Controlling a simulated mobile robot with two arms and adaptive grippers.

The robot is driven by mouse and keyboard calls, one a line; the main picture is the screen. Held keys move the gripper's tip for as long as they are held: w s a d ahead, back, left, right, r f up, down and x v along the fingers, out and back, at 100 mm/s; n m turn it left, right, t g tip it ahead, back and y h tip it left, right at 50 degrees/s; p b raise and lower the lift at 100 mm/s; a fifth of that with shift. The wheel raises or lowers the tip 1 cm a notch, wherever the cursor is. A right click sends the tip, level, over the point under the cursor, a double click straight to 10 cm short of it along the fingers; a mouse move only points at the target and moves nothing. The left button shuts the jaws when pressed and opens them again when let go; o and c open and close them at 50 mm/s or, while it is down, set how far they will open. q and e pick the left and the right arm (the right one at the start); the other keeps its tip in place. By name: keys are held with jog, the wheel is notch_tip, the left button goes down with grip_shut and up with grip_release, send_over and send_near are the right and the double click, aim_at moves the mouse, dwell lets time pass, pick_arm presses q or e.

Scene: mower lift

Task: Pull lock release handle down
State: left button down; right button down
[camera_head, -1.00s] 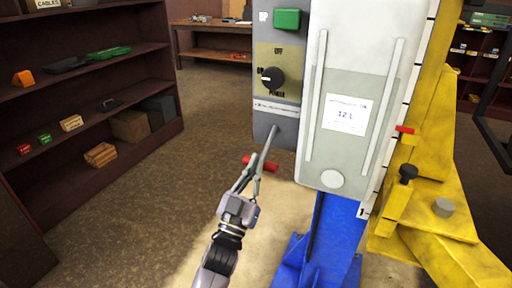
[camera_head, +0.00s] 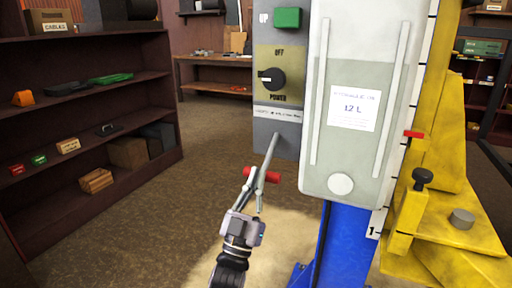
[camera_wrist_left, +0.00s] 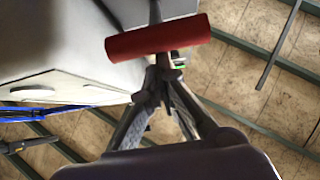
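The lock release handle (camera_head: 262,175) is a thin grey lever with a red crosswise grip. It slants down from the lower edge of the grey control panel (camera_head: 276,133) in the head view. My left gripper (camera_head: 257,183) comes up from below to the handle. Its two fingers converge close together at the red grip. In the left wrist view the red grip (camera_wrist_left: 160,38) lies across the fingertips (camera_wrist_left: 165,75) and hides part of them. The fingers look closed on the handle, though the exact contact is hidden. My right gripper is in neither view.
The panel carries a green button (camera_head: 288,18) and a power knob (camera_head: 272,78). A grey tank (camera_head: 345,165) on a blue column (camera_head: 345,240) and yellow lift parts (camera_head: 440,215) stand just right. Shelves (camera_head: 100,150) stand left, with open floor (camera_head: 210,130) between.

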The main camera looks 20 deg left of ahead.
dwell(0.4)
pick_arm(q)
jog(key=v, duration=1.2)
